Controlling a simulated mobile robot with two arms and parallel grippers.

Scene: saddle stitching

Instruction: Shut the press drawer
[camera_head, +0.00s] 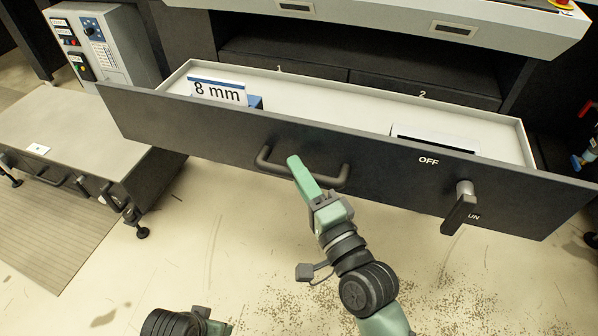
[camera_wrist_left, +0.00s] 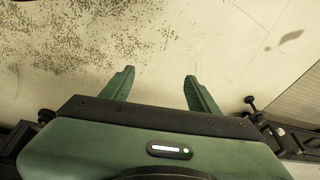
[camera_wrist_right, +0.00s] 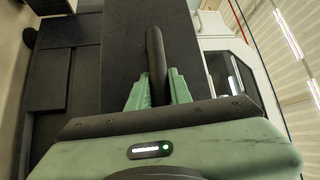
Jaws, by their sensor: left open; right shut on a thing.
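The press drawer (camera_head: 345,152) is pulled out from the dark press body, and its pale inside shows in the head view. Its dark front carries a bar handle (camera_head: 330,183). My right gripper (camera_head: 297,165) is at the handle; in the right wrist view (camera_wrist_right: 157,85) its two fingers are shut on the handle bar (camera_wrist_right: 155,50). My left gripper (camera_wrist_left: 160,85) is open and empty, pointing at the speckled floor, with nothing between its fingers. In the head view only part of my left arm shows at the bottom, its fingers not clear.
An "8 mm" card (camera_head: 218,91) and a pale block (camera_head: 436,141) are in the drawer. A black lever (camera_head: 459,212) marked OFF sticks out at the front's right. A low grey-topped unit (camera_head: 70,135) stands at left. Floor before the drawer is bare.

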